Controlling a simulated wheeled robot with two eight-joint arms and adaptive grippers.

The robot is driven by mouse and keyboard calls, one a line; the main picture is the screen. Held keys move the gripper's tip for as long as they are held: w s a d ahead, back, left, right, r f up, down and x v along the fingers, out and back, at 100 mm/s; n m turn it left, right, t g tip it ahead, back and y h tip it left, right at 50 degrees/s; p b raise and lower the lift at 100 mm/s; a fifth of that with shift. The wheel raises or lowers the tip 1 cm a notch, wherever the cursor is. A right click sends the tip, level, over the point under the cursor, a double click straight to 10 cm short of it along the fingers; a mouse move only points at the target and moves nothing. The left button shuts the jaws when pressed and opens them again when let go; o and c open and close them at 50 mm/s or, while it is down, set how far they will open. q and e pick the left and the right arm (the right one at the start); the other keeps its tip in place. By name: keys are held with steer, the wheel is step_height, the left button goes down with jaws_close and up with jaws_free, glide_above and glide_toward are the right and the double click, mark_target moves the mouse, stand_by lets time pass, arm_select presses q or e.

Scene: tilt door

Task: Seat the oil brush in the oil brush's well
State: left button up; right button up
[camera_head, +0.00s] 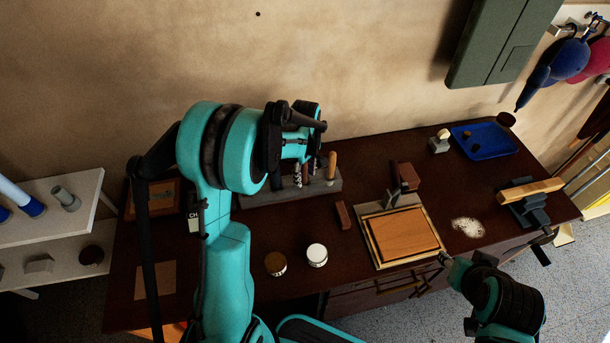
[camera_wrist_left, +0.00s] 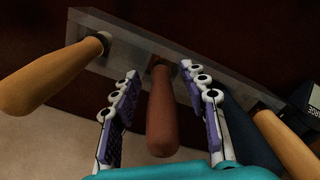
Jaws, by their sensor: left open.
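A grey block with wells (camera_head: 327,190) stands along the back of the dark workbench, and it spans the left wrist view (camera_wrist_left: 190,60). A red-brown handle (camera_wrist_left: 160,115) rises from it between the fingers of my left gripper (camera_wrist_left: 158,85). These fingers are open, one on each side of the handle, with gaps visible. In the head view my left gripper (camera_head: 312,165) is above the block and partly hidden by my arm. I cannot tell which handle belongs to the oil brush. My right gripper (camera_head: 446,262) is near the bench's front edge; its fingers are unclear.
A light wooden handle (camera_head: 331,165) stands in the block. The left wrist view shows light handles at left (camera_wrist_left: 50,75) and right (camera_wrist_left: 285,145), and a dark blue one (camera_wrist_left: 238,115). A framed board (camera_head: 402,235), two round jars (camera_head: 317,254) and a blue tray (camera_head: 485,140) occupy the bench.

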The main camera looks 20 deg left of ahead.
arm_select(q)
step_height(320, 180, up, 11)
steer(key=shift+r, duration=0.2)
stand_by(0.3)
steer(key=shift+s, duration=0.1)
steer(key=shift+s+d+r, duration=0.2)
steer(key=shift+s+r, duration=0.05)
steer(key=s+d+r+m+t, duration=0.1)
steer(key=s+d+m+t, duration=0.2)
steer(key=s+m, duration=0.4)
steer(key=s+d+r+m+t, duration=0.2)
steer(key=s+d+m+t, duration=0.2)
steer(key=s+m, duration=0.3)
steer(key=s, duration=0.4)
steer(key=shift+d+m, duration=0.2)
steer(key=shift+m, duration=0.1)
